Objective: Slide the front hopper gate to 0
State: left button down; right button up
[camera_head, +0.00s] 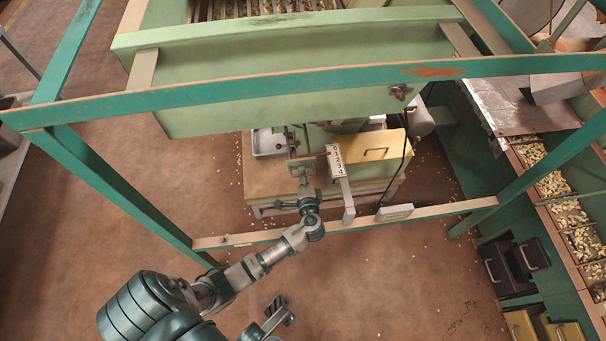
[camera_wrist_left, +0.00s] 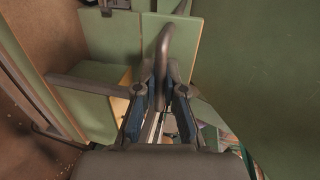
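The front hopper gate's handle is a dark curved bar (camera_wrist_left: 163,55) in the left wrist view. It stands between the two fingers of my left gripper (camera_wrist_left: 160,85), close to both. Whether the fingers press on it I cannot tell. In the head view my left gripper (camera_head: 304,178) reaches up beneath the green hopper (camera_head: 290,108), beside a white scale plate with numbers (camera_head: 336,161). The gate's reading is hidden or too small to read. A dark gripper part, likely my right gripper (camera_head: 279,313), shows at the bottom of the head view; its opening is unclear.
A teal frame bar (camera_head: 240,91) crosses in front of the hopper, and a lower rail (camera_head: 430,211) passes near my left forearm. A yellow box (camera_head: 376,147) is right of the scale. Nut bins (camera_head: 552,185) line the right side. Brown floor at lower left is open.

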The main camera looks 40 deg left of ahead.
pick_arm(q)
jog(key=shift+f, duration=0.15)
jog(key=x, duration=0.2)
jog(key=shift+w+a+r, duration=0.2)
jog(key=shift+a+r, duration=0.1)
jog(key=c, duration=1.3)
grip_release()
jog(key=shift+o, duration=0.2)
jog(key=shift+a+f, duration=0.1)
jog(key=v, duration=1.1)
jog(key=shift+s+d, duration=0.15)
jog(key=shift+d, duration=0.2)
